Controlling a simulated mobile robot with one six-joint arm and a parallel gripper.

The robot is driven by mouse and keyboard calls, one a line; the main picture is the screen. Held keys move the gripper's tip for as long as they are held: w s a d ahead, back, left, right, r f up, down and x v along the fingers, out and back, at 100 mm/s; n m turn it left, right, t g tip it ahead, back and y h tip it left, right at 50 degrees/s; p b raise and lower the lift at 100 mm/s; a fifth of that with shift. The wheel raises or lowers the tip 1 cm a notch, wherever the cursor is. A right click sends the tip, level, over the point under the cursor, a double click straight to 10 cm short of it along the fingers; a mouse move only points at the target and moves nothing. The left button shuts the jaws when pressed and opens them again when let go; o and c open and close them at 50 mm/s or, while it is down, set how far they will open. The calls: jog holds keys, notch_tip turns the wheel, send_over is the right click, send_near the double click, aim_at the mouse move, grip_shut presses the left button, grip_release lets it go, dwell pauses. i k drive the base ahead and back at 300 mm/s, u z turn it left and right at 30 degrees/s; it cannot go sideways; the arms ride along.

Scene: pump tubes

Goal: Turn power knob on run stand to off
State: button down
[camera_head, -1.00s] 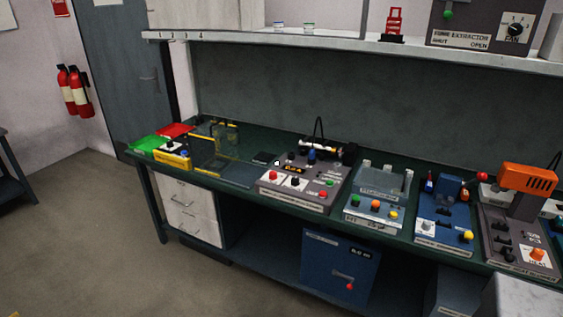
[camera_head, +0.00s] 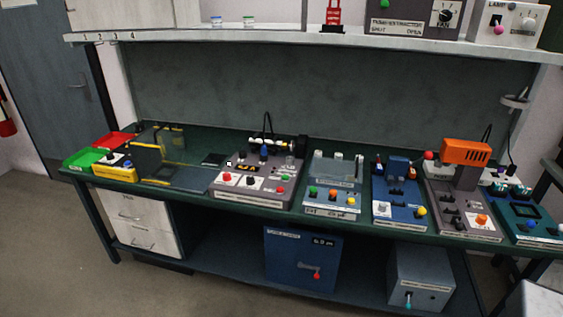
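Several small bench units with knobs stand in a row on the dark green bench top (camera_head: 190,197); their labels are too small to tell which is the run stand. A grey unit (camera_head: 250,194) at centre left has red, white and black knobs and a small display. To its right are a pale blue-grey unit (camera_head: 333,201) with coloured knobs, a blue unit (camera_head: 396,212), a dark grey unit (camera_head: 475,228) with an orange head (camera_head: 466,151), and a teal unit (camera_head: 527,228). Knob settings cannot be read. My gripper is not in view.
Red and green trays (camera_head: 85,159) and a yellow-framed fixture (camera_head: 146,160) sit at the left end. A shelf (camera_head: 270,41) overhangs the back. A blue cabinet (camera_head: 290,255) and a grey box (camera_head: 420,275) stand below. The floor at front left is clear.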

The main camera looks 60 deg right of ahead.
aim_at(227, 176)
jog(key=z, duration=1.05)
jog(key=k, duration=0.95)
jog(key=i, duration=0.9)
